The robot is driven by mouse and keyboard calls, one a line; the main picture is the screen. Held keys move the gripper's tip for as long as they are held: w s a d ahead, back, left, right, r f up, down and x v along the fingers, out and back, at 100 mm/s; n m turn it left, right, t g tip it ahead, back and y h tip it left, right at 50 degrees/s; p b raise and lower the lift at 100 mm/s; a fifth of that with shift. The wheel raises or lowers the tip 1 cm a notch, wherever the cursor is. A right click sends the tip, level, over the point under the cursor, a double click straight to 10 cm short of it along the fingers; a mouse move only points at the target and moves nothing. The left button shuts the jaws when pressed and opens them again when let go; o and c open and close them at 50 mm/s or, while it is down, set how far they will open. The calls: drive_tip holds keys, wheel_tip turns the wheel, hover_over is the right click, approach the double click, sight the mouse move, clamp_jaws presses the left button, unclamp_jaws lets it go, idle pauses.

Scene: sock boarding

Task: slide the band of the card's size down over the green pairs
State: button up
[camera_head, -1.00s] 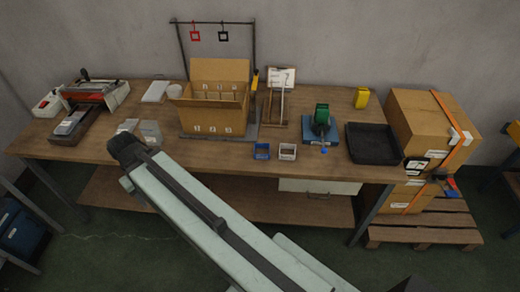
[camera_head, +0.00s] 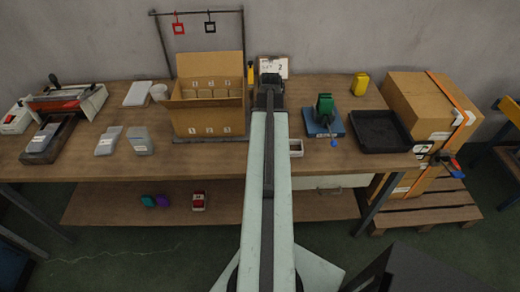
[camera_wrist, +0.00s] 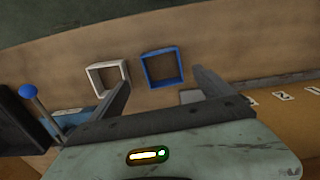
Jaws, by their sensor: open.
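My gripper (camera_head: 270,72) is open and empty. In the wrist view its two fingers (camera_wrist: 161,80) stand apart, with a blue square open-centred piece (camera_wrist: 162,67) beyond them and a similar white one (camera_wrist: 107,76) to the left. My arm hides the blue piece in the head view; the white one (camera_head: 296,147) shows beside it. A card (camera_head: 280,68) at the back bears writing and a "2", partly hidden by my gripper. A green object (camera_head: 324,104) stands on a blue base. I cannot tell whether it is the green pairs. Red (camera_head: 179,28) and black (camera_head: 210,27) square frames hang from a rack.
An open carton (camera_head: 208,105) stands left of my arm. A black tray (camera_head: 380,132) is on the right, beside a big taped box (camera_head: 430,103). A blue-ball lever (camera_wrist: 28,92) shows at the wrist view's left. Table is clear between carton and left-hand packets (camera_head: 140,140).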

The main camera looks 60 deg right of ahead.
drive_tip(key=shift+w+f+b, duration=0.15)
drive_tip(key=shift+f+b, duration=0.55)
drive_tip(key=shift+f, duration=0.05)
drive_tip(key=shift+w+f+b, duration=0.15)
drive_tip(key=shift+f+b, duration=0.55)
wheel_tip(320, 180, down, 5)
drive_tip(key=b, duration=0.5)
drive_tip(key=shift+w+d+f, duration=0.1)
drive_tip(key=shift+r, duration=0.2)
drive_tip(key=c, duration=1.4)
